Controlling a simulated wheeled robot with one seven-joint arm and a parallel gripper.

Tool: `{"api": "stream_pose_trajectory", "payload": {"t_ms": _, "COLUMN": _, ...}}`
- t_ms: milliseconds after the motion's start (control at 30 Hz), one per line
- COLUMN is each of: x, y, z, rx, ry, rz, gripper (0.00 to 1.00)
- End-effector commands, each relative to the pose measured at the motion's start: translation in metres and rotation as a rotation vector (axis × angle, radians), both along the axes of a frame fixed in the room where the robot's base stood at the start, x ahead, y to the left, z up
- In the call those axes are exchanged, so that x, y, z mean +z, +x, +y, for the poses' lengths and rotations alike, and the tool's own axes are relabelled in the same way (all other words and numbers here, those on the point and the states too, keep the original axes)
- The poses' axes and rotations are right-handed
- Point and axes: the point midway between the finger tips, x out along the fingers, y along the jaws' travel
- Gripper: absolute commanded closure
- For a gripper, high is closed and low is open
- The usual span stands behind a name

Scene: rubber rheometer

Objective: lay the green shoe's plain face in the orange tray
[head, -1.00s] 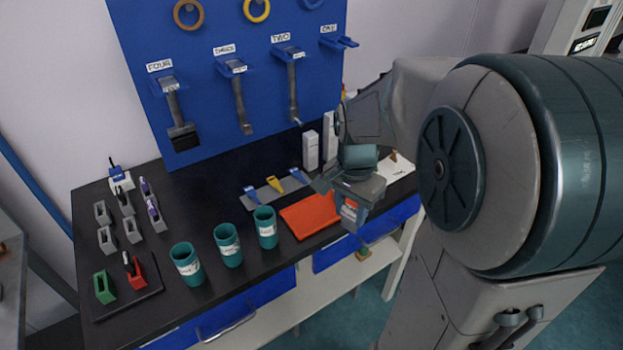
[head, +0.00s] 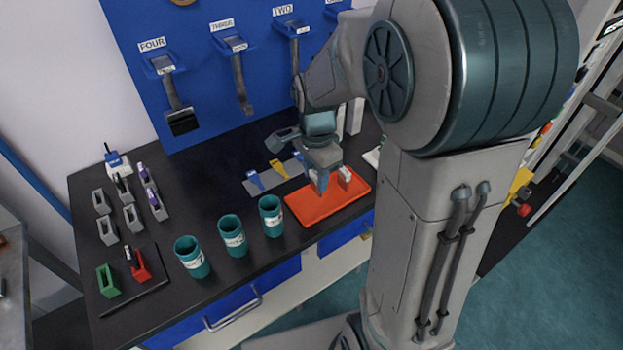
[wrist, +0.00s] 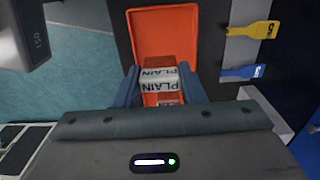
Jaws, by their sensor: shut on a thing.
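My gripper (wrist: 160,88) is shut on the plain face (wrist: 158,80), a small pale block with PLAIN printed on its visible sides. The block shows between my two blue fingers in the wrist view. The orange tray (head: 308,212) lies flat at the front right of the black bench, and its bare floor also shows in the wrist view (wrist: 160,25). My gripper (head: 333,185) points down over the tray's back part. I cannot tell whether the block touches the tray floor. The green shoe (head: 107,281) stands at the bench's front left, with a slot in its top.
A red shoe (head: 138,264) stands beside the green one on a dark mat. Several teal cups (head: 233,235) line the front edge left of the tray. A grey strip with blue and yellow tools (head: 277,169) lies just behind the tray. Tall white blocks (head: 354,116) stand at the back.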

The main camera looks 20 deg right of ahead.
Motion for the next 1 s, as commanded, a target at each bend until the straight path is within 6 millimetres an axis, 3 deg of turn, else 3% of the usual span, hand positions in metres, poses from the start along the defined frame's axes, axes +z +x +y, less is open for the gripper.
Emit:
{"api": "stream_pose_trajectory", "payload": {"t_ms": 167, "x": -0.008, "y": 0.007, "z": 0.005, "rx": -0.001, "ry": 0.0, "rz": 0.0, "gripper": 0.87}}
{"api": "stream_pose_trajectory", "payload": {"t_ms": 433, "x": -0.043, "y": 0.006, "z": 0.005, "rx": 0.0, "ry": 0.0, "rz": 0.002, "gripper": 0.87}}
{"api": "stream_pose_trajectory", "payload": {"t_ms": 867, "x": -0.05, "y": 0.007, "z": 0.005, "rx": 0.0, "ry": 0.0, "rz": -0.001, "gripper": 0.87}}
{"api": "stream_pose_trajectory", "payload": {"t_ms": 900, "x": -0.048, "y": 0.007, "z": 0.005, "rx": 0.0, "ry": 0.0, "rz": -0.001, "gripper": 0.53}}
{"api": "stream_pose_trajectory", "payload": {"t_ms": 933, "x": -0.048, "y": 0.007, "z": 0.005, "rx": 0.0, "ry": 0.0, "rz": -0.001, "gripper": 0.44}}
{"api": "stream_pose_trajectory", "payload": {"t_ms": 1000, "x": -0.048, "y": 0.006, "z": 0.005, "rx": 0.0, "ry": 0.0, "rz": -0.001, "gripper": 0.42}}
